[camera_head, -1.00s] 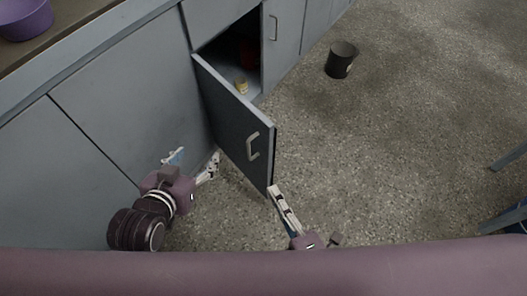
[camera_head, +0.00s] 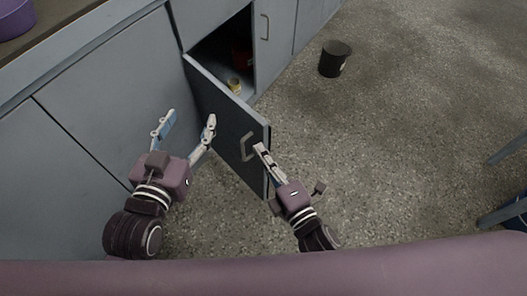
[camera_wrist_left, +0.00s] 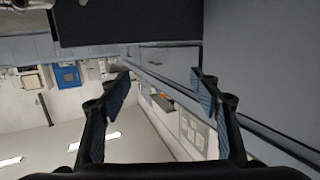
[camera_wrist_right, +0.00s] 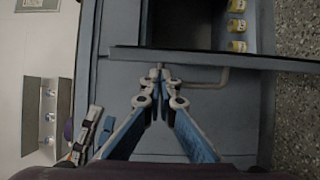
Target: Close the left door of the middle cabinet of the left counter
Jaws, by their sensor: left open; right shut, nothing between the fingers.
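The left door (camera_head: 228,122) of the middle cabinet stands wide open in the head view, swung out from the counter front. Its handle (camera_head: 247,147) is on the face toward me; the handle also shows in the right wrist view (camera_wrist_right: 207,82). My right gripper (camera_head: 259,149) is shut and empty, its tips close beside the handle near the door's free edge. I cannot tell whether they touch. My left gripper (camera_head: 191,117) is open and empty, in front of the closed counter panel, left of the door. The left wrist view shows its fingers spread with nothing between.
The cabinet interior (camera_head: 221,62) holds a red thing (camera_head: 241,55) and a yellow jar (camera_head: 234,86); several jars show in the right wrist view. A black bin (camera_head: 335,59) stands on the floor. A purple bowl (camera_head: 14,18) is on the countertop.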

